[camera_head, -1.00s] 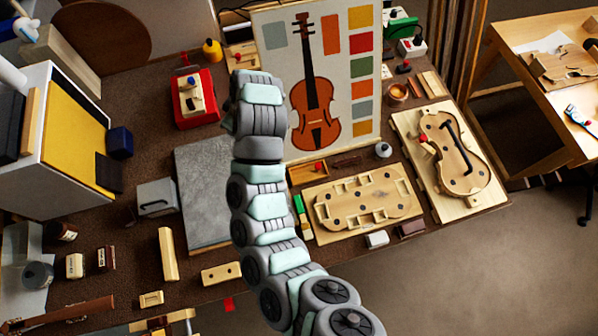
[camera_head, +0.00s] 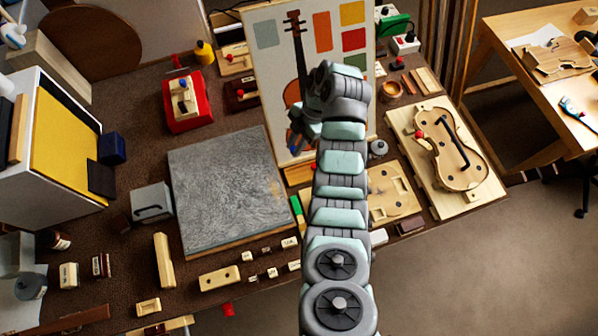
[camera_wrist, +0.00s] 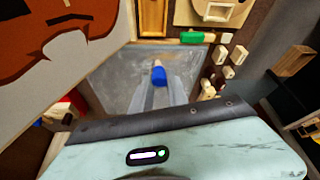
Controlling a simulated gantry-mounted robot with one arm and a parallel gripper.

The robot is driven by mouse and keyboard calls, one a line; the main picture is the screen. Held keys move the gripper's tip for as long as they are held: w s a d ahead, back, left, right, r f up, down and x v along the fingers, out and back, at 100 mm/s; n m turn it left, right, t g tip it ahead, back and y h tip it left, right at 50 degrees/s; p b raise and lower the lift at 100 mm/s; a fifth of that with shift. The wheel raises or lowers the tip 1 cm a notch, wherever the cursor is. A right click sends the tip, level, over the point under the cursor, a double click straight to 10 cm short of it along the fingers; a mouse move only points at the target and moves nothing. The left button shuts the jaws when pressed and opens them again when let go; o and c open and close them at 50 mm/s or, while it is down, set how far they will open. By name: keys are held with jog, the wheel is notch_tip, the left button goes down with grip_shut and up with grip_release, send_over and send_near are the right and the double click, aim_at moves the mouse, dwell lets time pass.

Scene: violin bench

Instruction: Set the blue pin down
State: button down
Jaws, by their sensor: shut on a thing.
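The blue pin (camera_wrist: 159,78) shows between the fingertips of my gripper (camera_wrist: 160,84) in the wrist view, and the fingers are shut on it. A pale tip shows at its far end. Behind the pin in that view is the grey slab (camera_wrist: 125,68); the gap between them is hard to judge. In the head view, my gripper (camera_head: 298,142) is partly hidden by my wrist, in front of the violin poster and beyond the slab's right edge (camera_head: 215,195). I cannot clearly make out the pin there.
The violin poster (camera_head: 267,75) stands close behind my gripper. A wooden mould plate (camera_head: 392,190) is partly behind my arm, with a violin-shaped form (camera_head: 452,150) further right. Small wooden blocks (camera_head: 270,271) lie along the slab's front edge. The slab's top looks clear.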

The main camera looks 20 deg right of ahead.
jog(key=shift+f+b, duration=3.25)
jog(key=shift+f, duration=3.75)
jog(key=shift+f+b, duration=0.4)
jog(key=shift+f, duration=1.2)
jog(key=shift+f, duration=0.15)
jog(key=c, duration=1.3)
grip_release()
